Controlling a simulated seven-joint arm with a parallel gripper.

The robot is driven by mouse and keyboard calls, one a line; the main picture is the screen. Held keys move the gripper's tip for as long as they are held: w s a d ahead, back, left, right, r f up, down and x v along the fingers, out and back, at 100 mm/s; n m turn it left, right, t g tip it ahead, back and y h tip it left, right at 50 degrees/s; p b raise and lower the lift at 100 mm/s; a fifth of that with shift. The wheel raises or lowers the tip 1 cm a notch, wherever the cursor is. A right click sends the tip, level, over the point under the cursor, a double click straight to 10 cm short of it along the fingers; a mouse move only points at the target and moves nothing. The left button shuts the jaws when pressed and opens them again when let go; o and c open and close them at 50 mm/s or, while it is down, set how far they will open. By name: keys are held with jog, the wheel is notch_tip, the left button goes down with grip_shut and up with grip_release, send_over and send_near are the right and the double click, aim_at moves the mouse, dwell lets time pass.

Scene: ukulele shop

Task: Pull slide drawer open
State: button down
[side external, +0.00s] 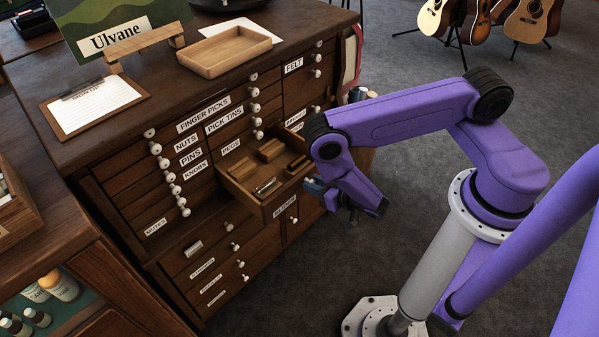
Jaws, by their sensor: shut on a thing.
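The slide drawer (241,191) stands pulled out from the dark wooden cabinet, in its middle section. Wooden blocks (270,151) and a small shiny metal cylinder (266,187) lie inside it. A white label (283,206) is on its front, too angled to read surely. My gripper (315,186) is at the right end of the drawer front, shut on the drawer's knob. The knob itself is hidden by the fingers, and my arm covers part of the drawer's right side.
Closed drawers with white knobs (155,148) surround the open one. Guitars (475,20) stand far back right. Carpet (260,300) in front of the cabinet is clear.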

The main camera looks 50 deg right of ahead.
jog(key=shift+s, duration=1.75)
jog(key=c, duration=0.9)
grip_release()
jog(key=shift+s, duration=0.15)
jog(key=shift+v, duration=3.6)
